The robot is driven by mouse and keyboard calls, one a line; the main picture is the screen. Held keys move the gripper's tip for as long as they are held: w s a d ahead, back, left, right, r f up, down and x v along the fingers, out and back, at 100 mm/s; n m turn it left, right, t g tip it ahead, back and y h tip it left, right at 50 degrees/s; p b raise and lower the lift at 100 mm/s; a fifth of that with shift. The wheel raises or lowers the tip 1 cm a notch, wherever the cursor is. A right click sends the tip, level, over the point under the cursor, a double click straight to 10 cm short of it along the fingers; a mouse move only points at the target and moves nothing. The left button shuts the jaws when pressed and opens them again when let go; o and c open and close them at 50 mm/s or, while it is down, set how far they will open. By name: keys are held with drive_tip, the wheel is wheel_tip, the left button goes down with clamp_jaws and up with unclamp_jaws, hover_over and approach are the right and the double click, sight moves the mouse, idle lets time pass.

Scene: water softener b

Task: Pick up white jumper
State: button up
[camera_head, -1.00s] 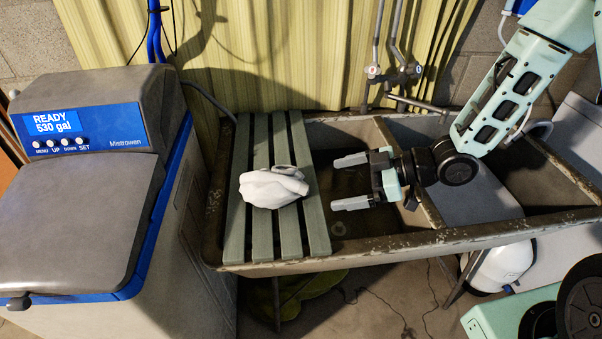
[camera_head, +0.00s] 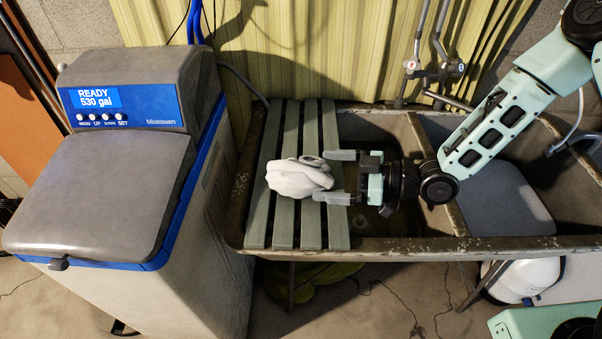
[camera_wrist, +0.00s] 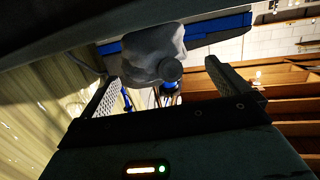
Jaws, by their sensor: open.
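The white jumper (camera_head: 297,179) is a crumpled, folded bundle lying on the slatted board (camera_head: 284,232) over the left end of the sink. My gripper (camera_head: 335,177) is open, with its fingers pointing left and their tips at the right side of the jumper. In the head view the tips seem to lie on either side of the jumper's right end; I cannot tell whether they touch it. In the wrist view the jumper (camera_wrist: 153,54) shows ahead, between and just beyond the open fingers (camera_wrist: 160,85).
A grey and blue water softener (camera_head: 110,160) stands left of the sink. The sink (camera_head: 420,245) has a raised rim and dividers beneath my arm. Taps (camera_head: 430,68) and a yellow-green curtain (camera_head: 330,50) are behind it. The slats left of the jumper are clear.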

sight(307, 173)
drive_tip(key=shift+p+x, duration=0.9)
drive_tip(key=shift+x, duration=1.8)
drive_tip(key=shift+w+f, duration=0.1)
drive_tip(key=shift+f, duration=0.05)
drive_tip(key=c, duration=1)
